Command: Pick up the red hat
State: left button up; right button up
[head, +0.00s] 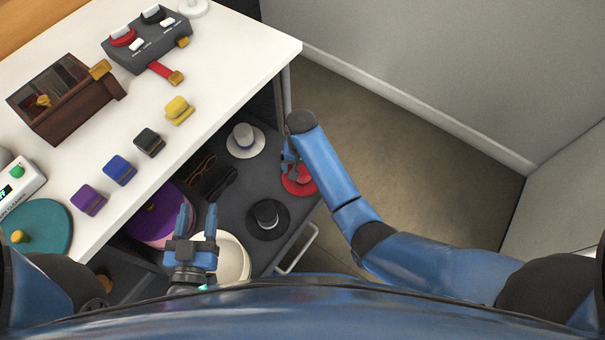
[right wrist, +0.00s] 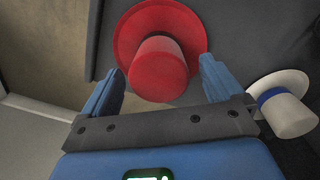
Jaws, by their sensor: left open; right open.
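The red hat (right wrist: 160,68) lies brim down on the dark surface of an open drawer (head: 228,215). In the head view the red hat (head: 302,183) is partly covered by my right forearm and gripper. My right gripper (head: 290,160) is open above it. In the right wrist view the right gripper's fingers (right wrist: 158,85) stand apart, one on each side of the hat's crown, with the hat just ahead of them. My left gripper (head: 199,212) is open and empty over the drawer's near left part, above a cream hat (head: 234,258).
A white hat with a blue band (head: 245,141), a black hat (head: 267,219), dark glasses (head: 212,182) and a purple hat (head: 160,215) are also in the drawer. The white hat (right wrist: 288,110) is close to the right finger. The white counter (head: 225,60) overhangs at left; a drawer handle (head: 297,250) is in front.

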notch_tip(320, 180, down, 2)
jog(key=shift+f+b, duration=0.25)
jog(key=shift+b, duration=0.05)
jog(key=c, duration=1.1)
jog(key=shift+o, duration=0.2)
jog(key=shift+r, duration=0.2)
